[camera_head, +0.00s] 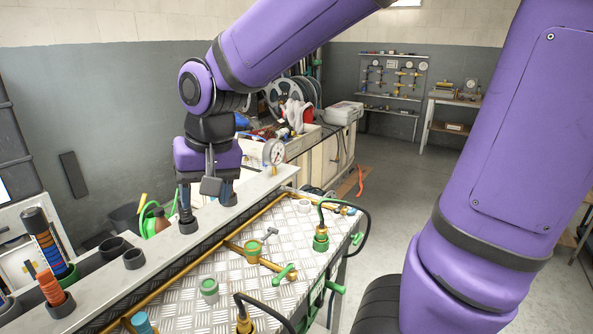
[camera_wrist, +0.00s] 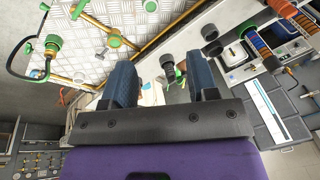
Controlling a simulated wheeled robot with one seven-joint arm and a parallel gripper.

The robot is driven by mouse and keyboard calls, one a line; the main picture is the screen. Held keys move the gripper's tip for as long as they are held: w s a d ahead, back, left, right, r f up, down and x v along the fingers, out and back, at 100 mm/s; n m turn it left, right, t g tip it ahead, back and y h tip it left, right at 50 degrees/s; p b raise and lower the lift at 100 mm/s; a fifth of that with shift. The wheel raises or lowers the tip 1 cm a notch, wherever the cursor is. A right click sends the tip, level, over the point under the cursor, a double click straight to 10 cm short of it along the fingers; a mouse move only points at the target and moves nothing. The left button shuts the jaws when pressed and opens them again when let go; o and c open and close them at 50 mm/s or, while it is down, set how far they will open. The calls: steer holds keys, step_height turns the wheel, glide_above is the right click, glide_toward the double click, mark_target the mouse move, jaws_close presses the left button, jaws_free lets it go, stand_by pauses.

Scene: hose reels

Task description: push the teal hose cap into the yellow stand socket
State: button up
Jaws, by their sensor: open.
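A teal cylindrical piece (camera_head: 141,322), which looks like the hose cap, is partly cut off at the bottom edge of the head view. A yellow-brass socket (camera_head: 252,252) stands on a yellow pipe on the metal plate; I cannot tell for certain that it is the stand socket. My gripper (camera_head: 206,195) is open, pointing down near the bench's back rail, apart from both. In the wrist view, the open gripper (camera_wrist: 164,92) has two blue-grey fingers with a dark, green-based cylinder (camera_wrist: 168,62) in the gap beyond them; nothing is visibly held.
A diamond-plate bench top (camera_head: 230,310) carries a green-based hose fitting (camera_head: 320,241), a grey-green cap (camera_head: 209,289) and a green valve handle (camera_head: 286,274). Black cups (camera_head: 134,258) and a pressure gauge (camera_head: 274,152) line the back rail.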

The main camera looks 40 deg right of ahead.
steer(key=s+d+r+n+t+h, duration=0.1)
steer(key=s+d+r+n+t, duration=0.1)
steer(key=s+d+r, duration=0.3)
steer(key=shift+s+d+r+n+t, duration=0.15)
steer(key=shift+s+d+n+t, duration=0.25)
steer(key=shift+s+d, duration=2.55)
steer(key=shift+s+a, duration=0.85)
